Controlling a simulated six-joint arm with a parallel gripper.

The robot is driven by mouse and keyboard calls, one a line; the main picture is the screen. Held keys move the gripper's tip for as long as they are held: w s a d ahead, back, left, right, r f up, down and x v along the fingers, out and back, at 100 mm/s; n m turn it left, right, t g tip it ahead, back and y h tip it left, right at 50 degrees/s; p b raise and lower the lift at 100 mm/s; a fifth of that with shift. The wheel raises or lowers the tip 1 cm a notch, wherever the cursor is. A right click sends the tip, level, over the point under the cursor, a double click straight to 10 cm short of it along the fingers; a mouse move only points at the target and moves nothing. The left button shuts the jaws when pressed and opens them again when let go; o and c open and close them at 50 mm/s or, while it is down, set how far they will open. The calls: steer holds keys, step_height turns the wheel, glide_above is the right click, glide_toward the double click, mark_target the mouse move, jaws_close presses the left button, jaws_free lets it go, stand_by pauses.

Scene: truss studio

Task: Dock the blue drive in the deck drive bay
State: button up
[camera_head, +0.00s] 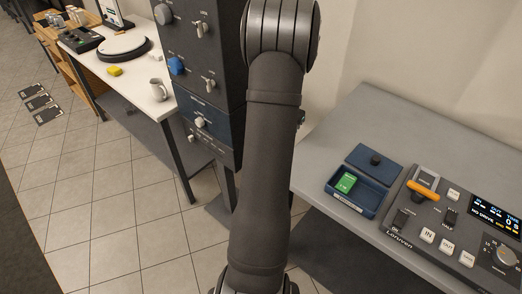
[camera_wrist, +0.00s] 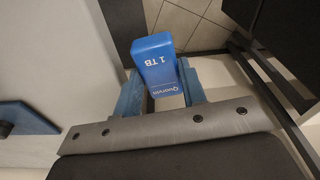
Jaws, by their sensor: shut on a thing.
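The blue drive (camera_wrist: 155,58), lettered "1 TB", is in the wrist view, held between the two blue fingers of my gripper (camera_wrist: 160,84). The gripper is shut on it, with the drive's end standing out past the fingertips. In the head view my arm hides the gripper and the drive. The deck (camera_head: 410,218) is a dark console on the grey table at the right, with a grey part (camera_head: 428,173) and an orange handle (camera_head: 423,190) near its back left. Its display (camera_head: 494,213) seems to read "NO DRIVE". I cannot make out the bay opening clearly.
A blue tray (camera_head: 336,196) holding a green drive (camera_head: 347,183) stands left of the deck, with a knobbed blue lid (camera_head: 371,163) behind it. A dark rack (camera_head: 205,70) with knobs stands behind my arm. The back of the grey table (camera_head: 385,115) is clear.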

steer(key=d+r+m, duration=0.1)
steer(key=d+r, duration=0.1)
steer(key=d, duration=0.1)
steer(key=d+r+m, duration=0.1)
steer(key=d+r, duration=0.1)
steer(key=d, duration=0.2)
steer(key=d+r+m, duration=0.1)
steer(key=d, duration=0.3)
steer(key=shift+w+r+m, duration=0.25)
steer(key=shift+r+m, duration=0.15)
steer(key=s+d+r, duration=0.3)
steer(key=s+d, duration=0.3)
steer(key=d, duration=0.4)
steer(key=s+d+r, duration=0.2)
steer(key=s+d, duration=0.5)
steer(key=d, duration=0.2)
steer(key=s+d+n, duration=0.1)
steer(key=s+d, duration=0.3)
steer(key=s, duration=0.3)
steer(key=s+d+n, duration=0.1)
steer(key=s+d, duration=0.3)
steer(key=s, duration=0.3)
steer(key=shift+s+a+f, duration=0.1)
steer(key=shift+s+f, duration=0.05)
steer(key=shift+f, duration=2.15)
steer(key=shift+f, duration=0.5)
steer(key=o, duration=0.8)
